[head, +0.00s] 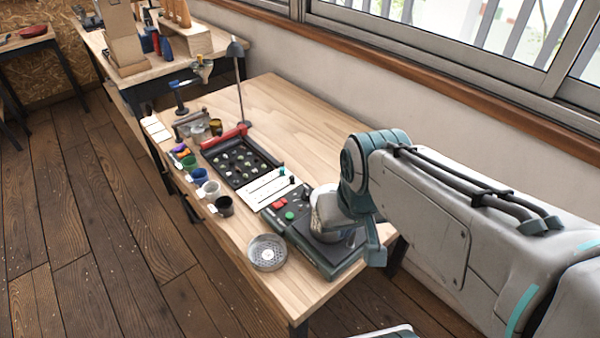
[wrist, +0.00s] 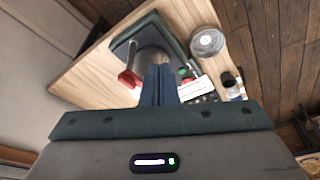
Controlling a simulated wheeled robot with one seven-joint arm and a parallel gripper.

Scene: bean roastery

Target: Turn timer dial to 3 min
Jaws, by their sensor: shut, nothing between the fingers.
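A dark green machine (head: 323,262) stands at the front right of the wooden table, with a red button and a green button (head: 290,216) on its panel. Small dark knobs show near the panel's back, but I cannot tell which is the timer dial, nor read its setting. A metal drum stands on the machine, partly hidden by my arm. In the wrist view my gripper (wrist: 158,85) is shut and empty, its fingers in front of the machine (wrist: 172,32) and overlapping the metal drum (wrist: 152,58). I cannot tell whether they touch anything. My arm hides the fingers in the head view.
A round metal dish (head: 267,252) lies on the table's front edge. Several small cups line the left edge, including a black one (head: 223,205). A black tray (head: 235,165) and a white lined card (head: 268,189) lie behind. A red-handled part (wrist: 129,79) is beside the fingers.

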